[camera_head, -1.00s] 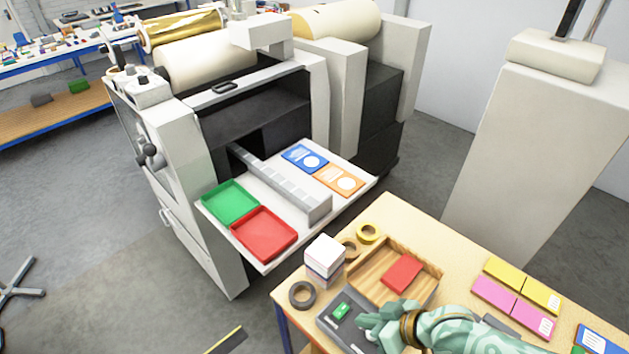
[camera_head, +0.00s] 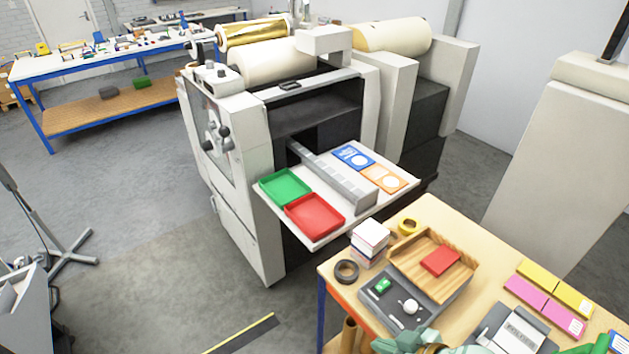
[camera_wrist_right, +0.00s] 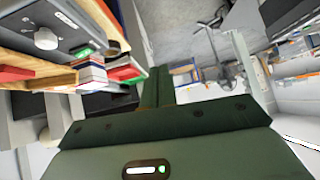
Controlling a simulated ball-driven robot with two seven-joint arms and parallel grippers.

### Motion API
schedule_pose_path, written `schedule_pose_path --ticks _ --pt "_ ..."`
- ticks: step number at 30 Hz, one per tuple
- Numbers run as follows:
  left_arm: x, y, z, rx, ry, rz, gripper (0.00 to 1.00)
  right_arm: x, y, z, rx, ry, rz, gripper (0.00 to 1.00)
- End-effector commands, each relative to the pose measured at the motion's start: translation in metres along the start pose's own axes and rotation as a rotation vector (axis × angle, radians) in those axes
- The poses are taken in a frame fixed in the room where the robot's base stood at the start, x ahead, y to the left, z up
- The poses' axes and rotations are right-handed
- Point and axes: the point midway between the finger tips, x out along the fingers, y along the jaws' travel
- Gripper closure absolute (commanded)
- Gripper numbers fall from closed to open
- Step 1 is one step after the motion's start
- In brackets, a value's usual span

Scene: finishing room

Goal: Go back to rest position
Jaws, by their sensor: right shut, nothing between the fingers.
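My right gripper (camera_head: 400,343) shows at the bottom edge of the head view, below the grey control box on the wooden table; most of my arm is cut off by the frame. In the right wrist view its dark green fingers (camera_wrist_right: 157,88) lie together, shut, with nothing between them. They point past the table's edge over open floor. My left gripper is in neither view.
The wooden table (camera_head: 446,214) holds a grey control box (camera_head: 378,309), a wooden tray (camera_head: 405,262) with a red block, tape rolls and cards. The machine's shelf (camera_head: 325,228) carries green and red trays. Open grey floor (camera_head: 140,230) lies left.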

Motion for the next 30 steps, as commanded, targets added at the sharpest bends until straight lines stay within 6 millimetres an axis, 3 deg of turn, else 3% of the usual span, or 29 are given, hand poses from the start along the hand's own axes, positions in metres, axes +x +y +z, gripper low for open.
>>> schedule_pose_path --ticks 6,11,17,25,26,27,30 --pt "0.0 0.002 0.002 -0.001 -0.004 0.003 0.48 -0.011 -0.009 -0.02 -0.119 -0.002 0.095 1.0" --pt "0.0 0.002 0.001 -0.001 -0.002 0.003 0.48 -0.035 0.003 -0.03 -0.21 -0.049 0.25 1.0" --pt "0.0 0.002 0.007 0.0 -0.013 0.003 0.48 -0.091 0.038 -0.019 -0.268 -0.216 0.508 1.0" --pt "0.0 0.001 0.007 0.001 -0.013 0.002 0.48 -0.181 0.07 0.025 -0.246 -0.526 0.765 1.0" --pt "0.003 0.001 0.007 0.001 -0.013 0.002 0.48 -0.181 0.071 0.033 -0.244 -0.551 0.772 1.0" --pt "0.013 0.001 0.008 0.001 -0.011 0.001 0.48 -0.159 0.073 0.046 -0.245 -0.547 0.748 1.0" --pt "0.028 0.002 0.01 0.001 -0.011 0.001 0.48 -0.122 0.075 0.074 -0.233 -0.548 0.706 1.0"
